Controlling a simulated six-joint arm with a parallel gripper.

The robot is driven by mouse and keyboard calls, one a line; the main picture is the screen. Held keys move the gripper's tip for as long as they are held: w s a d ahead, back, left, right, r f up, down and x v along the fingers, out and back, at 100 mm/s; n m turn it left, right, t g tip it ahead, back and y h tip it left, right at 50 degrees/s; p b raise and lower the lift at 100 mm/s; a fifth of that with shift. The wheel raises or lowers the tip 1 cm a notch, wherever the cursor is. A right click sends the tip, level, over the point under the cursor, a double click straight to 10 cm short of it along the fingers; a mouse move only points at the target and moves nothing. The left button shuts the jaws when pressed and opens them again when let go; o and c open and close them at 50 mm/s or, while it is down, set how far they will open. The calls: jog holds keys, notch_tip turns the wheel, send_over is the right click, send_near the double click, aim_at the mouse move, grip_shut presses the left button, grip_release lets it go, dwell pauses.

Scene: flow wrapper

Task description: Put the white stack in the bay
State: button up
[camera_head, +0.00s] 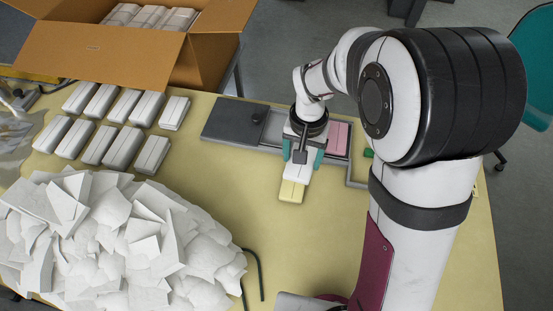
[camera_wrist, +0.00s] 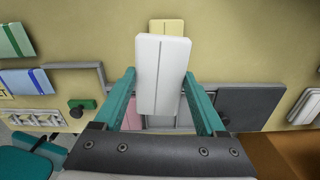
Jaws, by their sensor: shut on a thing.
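My gripper (camera_head: 304,155), with teal fingers, is shut on the white stack (camera_head: 299,173). In the wrist view the white stack (camera_wrist: 162,75) sits lengthwise between the two fingers (camera_wrist: 162,90). A yellow stack (camera_head: 291,191) lies on the table just past the white stack's near end; it also shows in the wrist view (camera_wrist: 167,26), partly covered. The bay (camera_head: 272,144) is partly hidden under my gripper. A pink stack (camera_head: 338,138) lies on its right side. Whether the white stack touches anything below cannot be told.
A dark grey cover (camera_head: 230,122) with a black knob adjoins the bay at left. A grey rail (camera_head: 349,178) and green block (camera_head: 369,153) are at right. White packs (camera_head: 98,143) stand in rows, a paper heap (camera_head: 110,245) lies front left, and an open carton (camera_head: 105,55) stands behind.

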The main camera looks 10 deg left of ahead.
jog(key=shift+w+d+r, duration=0.35)
jog(key=shift+w+d, duration=0.25)
jog(key=shift+w, duration=0.2)
jog(key=shift+n, duration=0.6)
jog(key=w+f, duration=0.1)
jog(key=w, duration=0.3)
jog(key=w+a+f, duration=0.1)
jog(key=w, duration=0.4)
jog(key=w+f, duration=0.1)
jog(key=w, duration=0.3)
jog(key=shift+w+a+f, duration=0.15)
jog(key=shift+a+f, duration=0.05)
jog(key=shift+f, duration=2)
jog(key=shift+f, duration=1.3)
jog(key=shift+f, duration=0.25)
